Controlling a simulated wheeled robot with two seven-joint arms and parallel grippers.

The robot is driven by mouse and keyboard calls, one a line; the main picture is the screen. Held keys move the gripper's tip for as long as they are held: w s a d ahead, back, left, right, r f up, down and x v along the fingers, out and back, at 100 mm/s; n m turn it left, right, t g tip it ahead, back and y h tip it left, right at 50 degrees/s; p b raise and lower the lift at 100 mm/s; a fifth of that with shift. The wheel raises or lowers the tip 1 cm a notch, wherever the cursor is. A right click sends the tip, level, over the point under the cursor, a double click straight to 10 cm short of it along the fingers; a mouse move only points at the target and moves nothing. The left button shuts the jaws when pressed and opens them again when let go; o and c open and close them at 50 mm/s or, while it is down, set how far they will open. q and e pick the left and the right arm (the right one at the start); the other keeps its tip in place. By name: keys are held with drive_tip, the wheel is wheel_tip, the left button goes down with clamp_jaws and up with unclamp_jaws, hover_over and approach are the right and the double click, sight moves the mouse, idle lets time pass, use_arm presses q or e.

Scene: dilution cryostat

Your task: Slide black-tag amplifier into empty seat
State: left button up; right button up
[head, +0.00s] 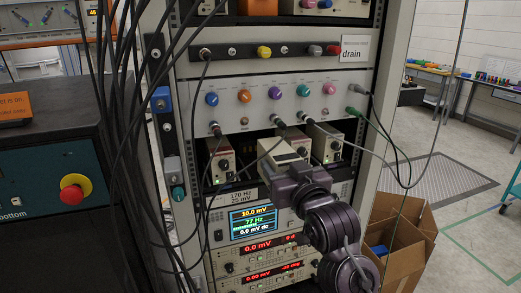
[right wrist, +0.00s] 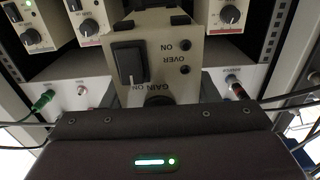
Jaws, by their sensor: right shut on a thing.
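A cream amplifier (head: 280,150) projects out of the rack's amplifier shelf, between two seated amplifiers. My right gripper (head: 292,172) is shut on its front end. My left gripper is not in view.
A left amplifier (head: 219,160) and a right amplifier (head: 325,143) flank it. Above is a knob panel (head: 255,112) with hanging cables; below is a lit display (head: 254,222). Black cables hang at left. A cardboard box (head: 405,240) stands on the floor at right.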

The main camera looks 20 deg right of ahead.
sight(261, 141)
drive_tip(key=w+p, duration=0.1)
drive_tip(key=w, duration=0.3)
drive_tip(key=w+p, duration=0.2)
drive_tip(key=w, duration=0.3)
drive_tip(key=w+p, duration=0.1)
drive_tip(key=w, duration=0.4)
drive_tip(key=shift+a+f+p, duration=0.15)
drive_tip(key=shift+a+p, duration=0.1)
drive_tip(key=shift+p, duration=0.05)
wheel_tip(261, 141, down, 2)
drive_tip(key=shift+p, duration=0.65)
drive_tip(key=shift+s+f, duration=0.1)
drive_tip(key=shift+f, duration=0.4)
drive_tip(key=shift+f, duration=0.1)
drive_tip(key=o, duration=1)
drive_tip(key=shift+f, duration=0.2)
drive_tip(key=o, duration=0.4)
